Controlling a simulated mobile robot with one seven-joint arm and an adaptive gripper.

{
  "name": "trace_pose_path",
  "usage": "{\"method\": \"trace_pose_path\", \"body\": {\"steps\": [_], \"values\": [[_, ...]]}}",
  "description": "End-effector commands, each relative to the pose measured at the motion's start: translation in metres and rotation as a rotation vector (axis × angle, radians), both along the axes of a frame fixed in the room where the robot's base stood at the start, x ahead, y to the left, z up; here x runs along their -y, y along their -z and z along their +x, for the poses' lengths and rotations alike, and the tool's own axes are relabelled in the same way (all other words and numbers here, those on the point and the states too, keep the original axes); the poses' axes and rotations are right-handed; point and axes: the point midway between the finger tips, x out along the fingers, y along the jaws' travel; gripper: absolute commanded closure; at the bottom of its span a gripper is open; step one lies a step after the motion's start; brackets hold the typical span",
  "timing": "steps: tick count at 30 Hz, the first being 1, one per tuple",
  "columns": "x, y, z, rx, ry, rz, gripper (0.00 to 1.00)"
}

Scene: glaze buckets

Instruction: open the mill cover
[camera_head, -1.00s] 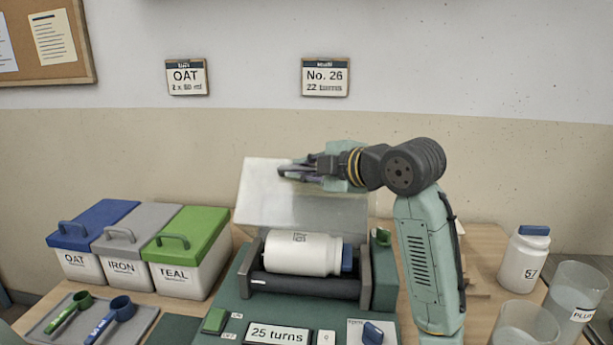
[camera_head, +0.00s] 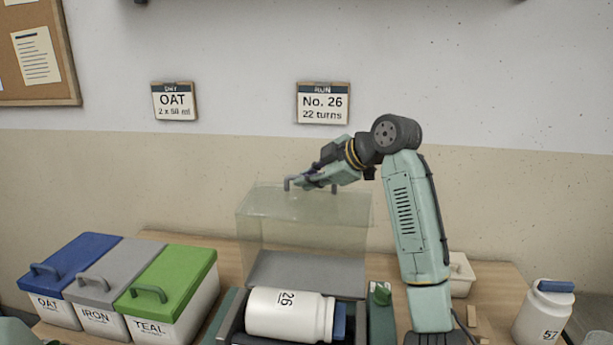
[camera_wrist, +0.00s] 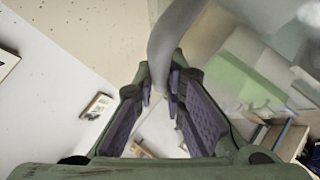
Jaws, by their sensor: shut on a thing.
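The clear mill cover (camera_head: 305,228) stands raised behind the roller bed of the mill. Its grey handle (camera_head: 287,184) is at the top edge. My gripper (camera_head: 308,182) is at this handle, reaching in from the right, and is shut on it. In the wrist view a grey curved bar, the handle (camera_wrist: 172,45), passes between my gripper's fingers (camera_wrist: 160,95). A white jar (camera_head: 287,312) marked 26, with a blue lid, lies on its side in the mill in front of the cover. The mill's front panel is out of view.
Lidded bins in blue (camera_head: 60,262), grey (camera_head: 105,275) and green (camera_head: 170,285) stand left of the mill. A white jar (camera_head: 540,315) marked 57 stands at the far right. Wall signs (camera_head: 323,102) hang behind. The air above the bins is clear.

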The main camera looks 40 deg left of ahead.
Motion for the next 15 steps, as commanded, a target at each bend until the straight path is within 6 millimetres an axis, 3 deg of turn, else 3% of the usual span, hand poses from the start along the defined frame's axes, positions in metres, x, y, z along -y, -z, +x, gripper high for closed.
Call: {"method": "trace_pose_path", "body": {"steps": [3, 15], "values": [[-0.005, 0.009, 0.007, -0.038, -0.002, -0.031, 1.00], [-0.009, 0.015, 0.015, -0.068, -0.003, -0.051, 1.00]]}}
